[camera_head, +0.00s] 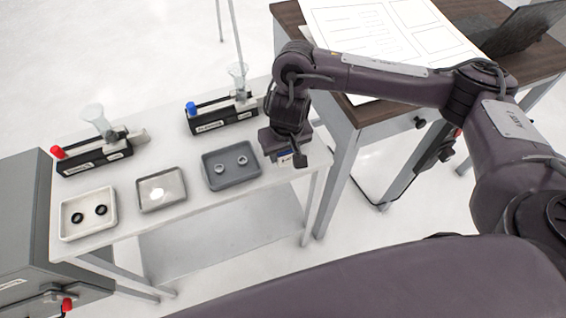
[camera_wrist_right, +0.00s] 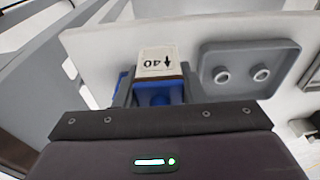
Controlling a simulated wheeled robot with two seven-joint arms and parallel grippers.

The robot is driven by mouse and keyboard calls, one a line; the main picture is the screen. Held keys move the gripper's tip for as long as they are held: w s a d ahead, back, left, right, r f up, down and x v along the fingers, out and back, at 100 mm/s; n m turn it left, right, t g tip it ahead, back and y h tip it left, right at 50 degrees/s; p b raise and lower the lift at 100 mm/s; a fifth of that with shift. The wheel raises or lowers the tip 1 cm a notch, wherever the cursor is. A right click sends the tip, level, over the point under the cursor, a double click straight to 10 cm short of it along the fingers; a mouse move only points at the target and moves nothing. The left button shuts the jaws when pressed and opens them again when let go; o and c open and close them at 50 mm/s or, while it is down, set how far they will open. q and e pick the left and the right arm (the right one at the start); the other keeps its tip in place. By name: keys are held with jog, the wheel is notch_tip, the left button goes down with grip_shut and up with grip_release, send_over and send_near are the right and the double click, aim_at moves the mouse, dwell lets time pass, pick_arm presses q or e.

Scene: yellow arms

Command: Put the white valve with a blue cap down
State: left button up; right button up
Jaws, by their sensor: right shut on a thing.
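My right gripper (camera_head: 287,152) is over the right end of the white table in the head view. It is shut on the white valve with a blue cap (camera_wrist_right: 157,62). In the head view only a small white and blue part shows under the gripper. I cannot tell whether the valve touches the tabletop. My left gripper is not in view.
The white table (camera_head: 130,228) holds a dark grey tray (camera_head: 206,182) with two light rings, just left of my gripper. A wooden desk (camera_head: 372,113) stands right.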

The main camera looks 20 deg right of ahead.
aim_at(283, 161)
notch_tip(283, 161, down, 4)
jog(key=shift+r+b, duration=0.25)
jog(key=shift+b, duration=0.5)
jog(key=shift+f, duration=0.35)
jog(key=shift+f, duration=0.1)
jog(key=o, duration=1)
